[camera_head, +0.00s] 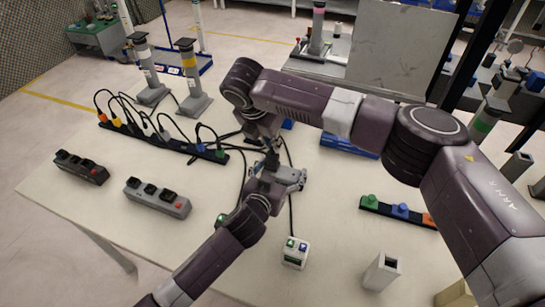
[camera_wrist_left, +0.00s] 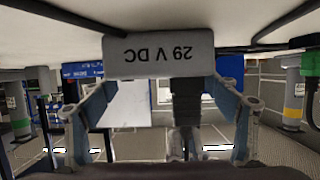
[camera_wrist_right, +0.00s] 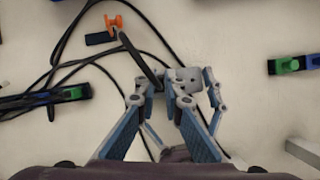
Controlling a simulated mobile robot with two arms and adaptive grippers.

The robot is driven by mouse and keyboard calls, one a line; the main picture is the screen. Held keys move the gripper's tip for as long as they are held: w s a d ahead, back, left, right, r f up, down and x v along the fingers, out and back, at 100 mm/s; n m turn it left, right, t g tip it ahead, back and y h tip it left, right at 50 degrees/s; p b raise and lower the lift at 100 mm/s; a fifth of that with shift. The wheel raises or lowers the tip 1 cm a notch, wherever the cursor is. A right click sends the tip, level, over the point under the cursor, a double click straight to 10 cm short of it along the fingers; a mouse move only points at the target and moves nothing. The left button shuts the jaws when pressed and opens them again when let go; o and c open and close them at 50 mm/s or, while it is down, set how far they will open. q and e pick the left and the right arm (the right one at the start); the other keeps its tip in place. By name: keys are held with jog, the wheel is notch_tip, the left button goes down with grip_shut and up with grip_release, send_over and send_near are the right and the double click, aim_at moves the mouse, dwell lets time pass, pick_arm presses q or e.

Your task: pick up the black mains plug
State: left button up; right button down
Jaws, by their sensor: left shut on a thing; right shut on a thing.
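My left gripper (camera_head: 284,178) is low over the middle of the table. In the left wrist view its fingers are on either side of a grey block (camera_wrist_left: 157,56) marked "29 V DC", which appears upside down. My right gripper (camera_head: 269,154) meets it from above. In the right wrist view the right fingers (camera_wrist_right: 160,102) close around something dark where a black cable comes in; the left gripper partly hides behind them. A black shape (camera_wrist_left: 187,98) beside the grey block in the left wrist view looks like the plug, but its outline is unclear.
A long black strip (camera_head: 160,141) with several cabled plugs lies at the back left. A white box (camera_head: 295,252), a coloured-knob strip (camera_head: 399,211) and an open white holder (camera_head: 382,271) are to the right.

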notch_tip(320, 180, up, 10)
jog(key=shift+r, duration=0.1)
pick_arm(q)
jog(key=o, duration=1.4)
